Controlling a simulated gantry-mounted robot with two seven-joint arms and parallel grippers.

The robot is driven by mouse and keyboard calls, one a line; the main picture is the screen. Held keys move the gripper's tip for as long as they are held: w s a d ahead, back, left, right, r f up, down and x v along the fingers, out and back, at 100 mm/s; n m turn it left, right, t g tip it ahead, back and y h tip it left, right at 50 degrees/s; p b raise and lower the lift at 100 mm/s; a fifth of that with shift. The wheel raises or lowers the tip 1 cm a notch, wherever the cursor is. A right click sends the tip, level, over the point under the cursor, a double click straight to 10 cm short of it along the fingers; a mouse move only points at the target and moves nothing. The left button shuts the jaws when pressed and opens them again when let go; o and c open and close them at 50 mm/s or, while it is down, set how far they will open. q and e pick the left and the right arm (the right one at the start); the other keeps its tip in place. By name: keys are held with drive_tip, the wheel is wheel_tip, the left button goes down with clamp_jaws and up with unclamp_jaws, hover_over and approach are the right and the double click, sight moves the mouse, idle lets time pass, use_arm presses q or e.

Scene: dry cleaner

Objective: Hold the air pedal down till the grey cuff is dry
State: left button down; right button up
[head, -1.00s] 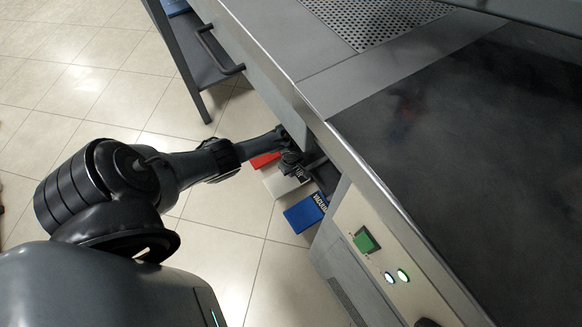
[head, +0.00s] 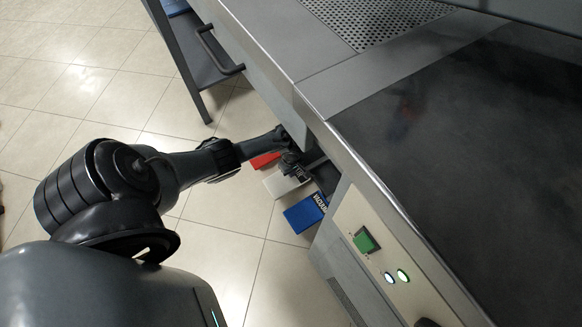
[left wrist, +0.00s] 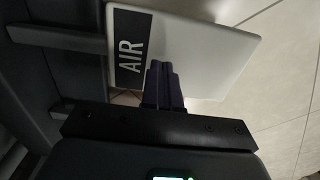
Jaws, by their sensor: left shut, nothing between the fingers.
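The air pedal (left wrist: 205,50) is a white plate with a dark strip lettered AIR in the left wrist view. In the head view the white pedal (head: 279,184) lies low by the floor, between a red and a blue pedal. My left gripper (left wrist: 160,68) is shut and empty, its fingertips over the white plate by the lettering. Whether the tips press on the plate or hover just above it, I cannot tell. In the head view my left gripper (head: 292,166) is at the pedal, partly under the table edge. I see no grey cuff. My right gripper is not in view.
A red pedal (head: 264,160) and a blue pedal lettered VACUUM (head: 302,214) flank the white one. The steel table edge (head: 340,155) overhangs them. A panel with a green switch (head: 366,241) and two lit lamps is at lower right. Tiled floor at left is clear.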

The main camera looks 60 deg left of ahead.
use_arm(q)
drive_tip(key=shift+w+f, duration=0.1)
drive_tip(key=shift+f, duration=0.3)
drive_tip(key=shift+f, duration=0.6)
idle(0.7)
wheel_tip(320, 180, up, 2)
drive_tip(key=shift+r+p, duration=0.1)
drive_tip(key=shift+p, duration=1.1)
wheel_tip(320, 180, up, 7)
drive_tip(key=p, duration=0.7)
